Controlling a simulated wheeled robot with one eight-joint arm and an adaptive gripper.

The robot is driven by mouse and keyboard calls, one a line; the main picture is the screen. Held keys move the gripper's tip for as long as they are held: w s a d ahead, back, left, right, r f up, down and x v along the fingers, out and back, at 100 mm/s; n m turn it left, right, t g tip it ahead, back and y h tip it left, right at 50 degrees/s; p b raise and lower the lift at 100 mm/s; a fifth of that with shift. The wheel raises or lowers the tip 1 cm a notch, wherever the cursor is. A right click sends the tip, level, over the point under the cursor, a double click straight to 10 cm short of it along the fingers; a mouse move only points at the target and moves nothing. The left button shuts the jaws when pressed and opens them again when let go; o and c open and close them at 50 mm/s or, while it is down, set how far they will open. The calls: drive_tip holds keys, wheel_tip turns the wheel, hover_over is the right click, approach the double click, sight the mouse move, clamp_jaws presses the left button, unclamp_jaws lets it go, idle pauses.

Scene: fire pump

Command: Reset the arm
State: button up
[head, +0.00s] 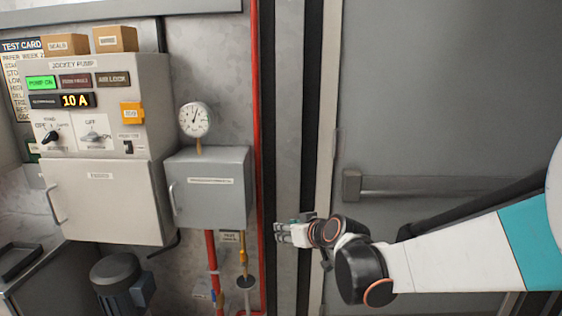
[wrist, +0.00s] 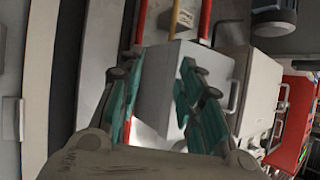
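My gripper (head: 285,233) is at the end of my arm, which reaches in from the right in the head view. It is in front of the grey wall strip, right of the red pipe and apart from the small grey box (head: 208,205). In the wrist view my gripper (wrist: 158,85) has its two teal-and-grey fingers spread, with nothing held between them. The small grey box (wrist: 160,85) shows behind and between the fingers there. The fingertips look small in the head view.
The jockey pump panel (head: 100,110) with lit signs and switches is at the left, two cardboard boxes (head: 115,38) on top. A gauge (head: 195,119) stands above the grey box. A motor (head: 120,280) is below. A grey door with a push bar (head: 430,186) is behind my arm.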

drive_tip(key=s+d+m+g+h, duration=0.1)
drive_tip(key=s+d+h, duration=0.1)
drive_tip(key=s+d, duration=0.4)
drive_tip(key=s+d+m+g+h, duration=0.1)
drive_tip(key=s+d, duration=0.5)
drive_tip(key=s, duration=0.9)
drive_tip(key=s+d+m+g+h, duration=0.1)
drive_tip(key=s+d+m+h, duration=0.2)
drive_tip(key=s, duration=0.8)
drive_tip(key=d, duration=0.2)
drive_tip(key=shift+d+g, duration=0.3)
drive_tip(key=shift+d, duration=0.1)
